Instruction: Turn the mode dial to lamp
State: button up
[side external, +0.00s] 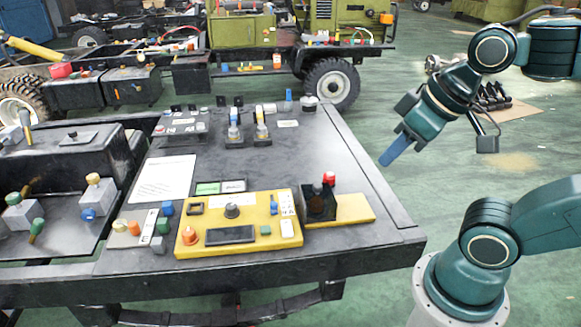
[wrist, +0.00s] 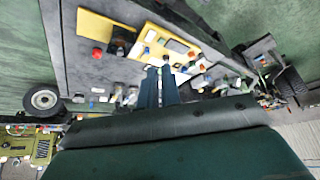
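A yellow control panel (side external: 272,240) lies on the dark chassis deck. It carries a dark round knob (side external: 232,211), likely the mode dial, a dark display (side external: 230,235), an orange knob (side external: 190,236) and a white label strip (side external: 286,203). The dial's markings and pointer are too small to read. The yellow panel also shows in the wrist view (wrist: 178,47). My gripper (side external: 384,161) hangs in the air to the right of the deck, above and apart from the panel. Its blue fingers (wrist: 160,68) are close together with nothing visible between them; whether they touch is unclear.
A black box with a red-topped control (side external: 329,178) stands up at the panel's right end. Blue-topped parts (side external: 233,130) rise at the back of the deck. A white sheet (side external: 165,182) lies left. The deck right of centre is clear.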

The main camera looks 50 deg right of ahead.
jog(key=o, duration=0.7)
jog(key=shift+w+r, duration=0.1)
jog(key=shift+w, duration=0.1)
jog(key=shift+o, duration=1.4)
jog(key=shift+w+r, duration=0.1)
jog(key=shift+w, duration=0.2)
jog(key=m+g+h, duration=0.2)
jog(key=m+h, duration=0.1)
jog(key=m, duration=0.6)
send_over(231, 206)
jog(key=s+a, duration=0.4)
notch_tip(231, 206, down, 23)
jog(key=shift+w+r, duration=0.1)
jog(key=shift+r, duration=0.1)
jog(key=x, duration=1.3)
jog(key=shift+d+f, duration=0.25)
jog(key=shift+f, duration=0.15)
